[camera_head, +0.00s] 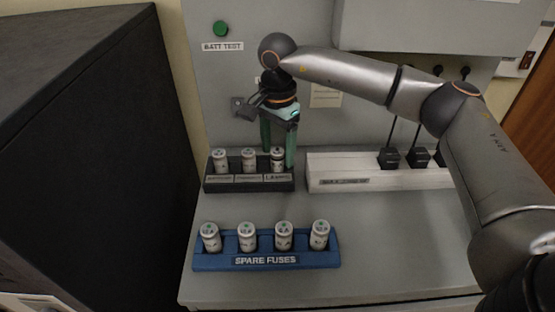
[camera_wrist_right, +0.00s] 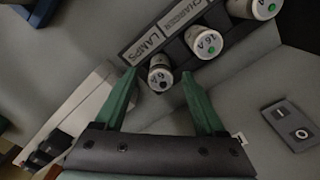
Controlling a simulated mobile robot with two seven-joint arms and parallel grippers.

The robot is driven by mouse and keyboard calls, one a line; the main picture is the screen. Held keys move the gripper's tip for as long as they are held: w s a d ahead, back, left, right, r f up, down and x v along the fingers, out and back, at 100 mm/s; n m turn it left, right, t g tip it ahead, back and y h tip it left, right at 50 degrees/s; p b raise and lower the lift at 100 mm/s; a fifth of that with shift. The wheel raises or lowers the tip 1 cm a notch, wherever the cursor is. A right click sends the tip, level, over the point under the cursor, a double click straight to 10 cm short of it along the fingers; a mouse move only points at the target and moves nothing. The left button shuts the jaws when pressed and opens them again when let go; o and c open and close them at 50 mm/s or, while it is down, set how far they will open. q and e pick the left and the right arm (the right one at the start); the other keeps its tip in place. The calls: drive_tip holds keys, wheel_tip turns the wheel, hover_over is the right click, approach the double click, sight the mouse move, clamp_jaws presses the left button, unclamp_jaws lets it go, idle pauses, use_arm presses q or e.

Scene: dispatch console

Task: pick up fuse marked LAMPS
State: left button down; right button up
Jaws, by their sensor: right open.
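The LAMPS fuse (camera_head: 277,154) is a short white cylinder at the right end of the black fuse holder (camera_head: 294,185). In the right wrist view the same fuse (camera_wrist_right: 160,79) shows a dark dot on its end and sits beside the LAMPS label. My right gripper (camera_head: 278,157) points down with its green fingers open, one on each side of this fuse. In the wrist view the fingertips (camera_wrist_right: 158,76) flank the fuse with a gap on both sides. My left gripper is not in view.
Two other fuses (camera_head: 248,158) stand left in the holder, with green dots. A blue SPARE FUSES rack (camera_head: 266,261) with several fuses is in front. A white power strip (camera_head: 337,172) with black plugs lies close on the right. A dark cabinet (camera_head: 100,150) stands left.

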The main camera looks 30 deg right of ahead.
drive_tip(key=shift+f, duration=0.8)
drive_tip(key=shift+c, duration=0.3)
clamp_jaws()
